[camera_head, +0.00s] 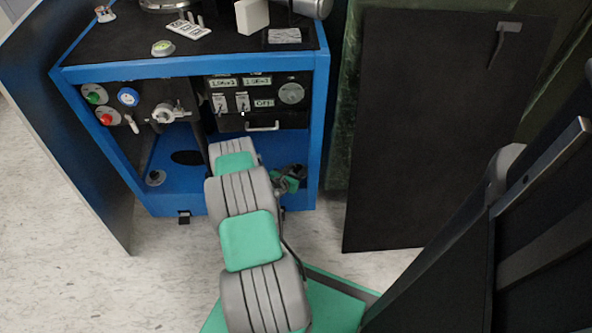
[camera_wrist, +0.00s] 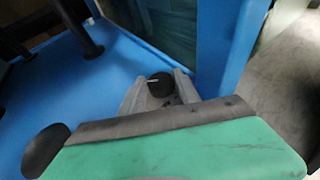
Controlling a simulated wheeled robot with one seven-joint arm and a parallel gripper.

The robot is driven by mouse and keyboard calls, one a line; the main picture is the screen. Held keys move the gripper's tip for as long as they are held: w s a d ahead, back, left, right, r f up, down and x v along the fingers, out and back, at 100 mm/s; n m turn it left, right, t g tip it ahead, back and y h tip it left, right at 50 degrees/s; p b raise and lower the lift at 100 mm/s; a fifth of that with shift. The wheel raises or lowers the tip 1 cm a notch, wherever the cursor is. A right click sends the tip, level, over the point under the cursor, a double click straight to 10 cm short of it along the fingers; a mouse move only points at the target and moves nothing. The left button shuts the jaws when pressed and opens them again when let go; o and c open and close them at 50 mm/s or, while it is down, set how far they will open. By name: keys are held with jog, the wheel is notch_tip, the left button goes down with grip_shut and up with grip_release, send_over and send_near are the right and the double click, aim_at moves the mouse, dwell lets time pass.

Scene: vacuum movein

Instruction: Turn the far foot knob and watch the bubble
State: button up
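A dark round knob (camera_wrist: 161,85) with a white mark is on the blue deck near a corner in the wrist view. My gripper (camera_wrist: 161,80) has one grey finger on each side of it. Whether the fingers press on the knob I cannot tell. In the head view my gripper (camera_head: 290,180) is low inside the blue frame at the right, and the knob there is hidden. The bubble level (camera_head: 163,47), a small round vial with a green face, sits on the frame's black top. It is too small to read its bubble.
The blue frame (camera_head: 322,115) has an upright close to my gripper. Another round knob (camera_head: 155,177) is at the deck's left. Panels with switches and a valve (camera_head: 167,113) are above the deck. A dark board (camera_head: 435,130) stands at the right. Pale floor (camera_head: 165,270) is clear at the left front.

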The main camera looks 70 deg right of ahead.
grip_shut()
jog(key=shift+w+f+m+g+b, duration=0.1)
jog(key=shift+f+m+g+b, duration=0.15)
jog(key=shift+b, duration=0.45)
jog(key=shift+w+m+g+b, duration=0.15)
jog(key=shift+m+g+b, duration=0.45)
jog(key=shift+b, duration=0.45)
jog(key=m+g+b, duration=0.1)
jog(key=b, duration=0.1)
jog(key=m+g+b, duration=0.1)
jog(key=b, duration=0.1)
jog(key=shift+w+d+f+g+y, duration=0.1)
jog(key=shift+f+g+y, duration=0.15)
jog(key=shift+y, duration=0.15)
jog(key=shift+w+r+m+g+y+b, duration=0.15)
jog(key=shift+m+g+y+b, duration=0.15)
jog(key=shift+m+g+b, duration=0.3)
jog(key=shift+s+r+m+g+y+b, duration=0.15)
jog(key=shift+m+g+y+b, duration=0.15)
jog(key=shift+m+g+b, duration=0.3)
jog(key=shift+w+d+r+m+g+y, duration=0.15)
jog(key=shift+m+g+y, duration=0.35)
jog(key=shift+m+g, duration=0.25)
